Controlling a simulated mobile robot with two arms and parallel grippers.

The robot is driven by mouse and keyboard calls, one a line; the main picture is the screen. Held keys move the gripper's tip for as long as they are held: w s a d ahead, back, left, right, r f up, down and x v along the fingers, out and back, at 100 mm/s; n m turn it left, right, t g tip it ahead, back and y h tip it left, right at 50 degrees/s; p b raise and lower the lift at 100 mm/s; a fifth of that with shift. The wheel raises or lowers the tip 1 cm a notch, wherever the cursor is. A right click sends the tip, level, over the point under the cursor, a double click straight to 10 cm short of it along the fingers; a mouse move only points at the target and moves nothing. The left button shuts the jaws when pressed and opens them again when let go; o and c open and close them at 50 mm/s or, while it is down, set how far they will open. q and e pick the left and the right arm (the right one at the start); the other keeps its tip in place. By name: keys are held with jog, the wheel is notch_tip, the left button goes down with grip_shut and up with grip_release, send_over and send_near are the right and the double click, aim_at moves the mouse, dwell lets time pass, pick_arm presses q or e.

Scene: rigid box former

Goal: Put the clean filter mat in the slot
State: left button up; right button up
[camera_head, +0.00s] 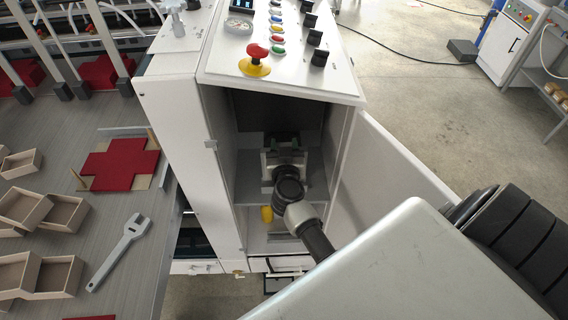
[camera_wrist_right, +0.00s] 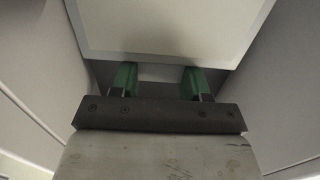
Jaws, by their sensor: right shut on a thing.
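My right gripper (camera_head: 285,145) is inside the open white cabinet (camera_head: 222,190), below the control panel. In the right wrist view its two green fingers (camera_wrist_right: 160,82) are shut on the near edge of a flat, pale panel with a light rim, which looks like the clean filter mat (camera_wrist_right: 165,25). The mat reaches forward from the fingers, between the grey cabinet walls. In the head view I cannot make out the mat, as my gripper and arm cover that part. The slot cannot be told apart in either view. My left gripper is not in view.
The cabinet door (camera_head: 395,165) stands open to the right of my arm. A red emergency stop button (camera_head: 256,54) sits on the panel above. A yellow item (camera_head: 267,214) is low in the cabinet. A table with wooden trays (camera_head: 62,212) and a grey wrench (camera_head: 120,250) is left.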

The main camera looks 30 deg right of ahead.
jog(key=shift+f+b, duration=1.35)
jog(key=shift+f, duration=1.4)
jog(key=o, duration=1.2)
jog(key=v, duration=1.2)
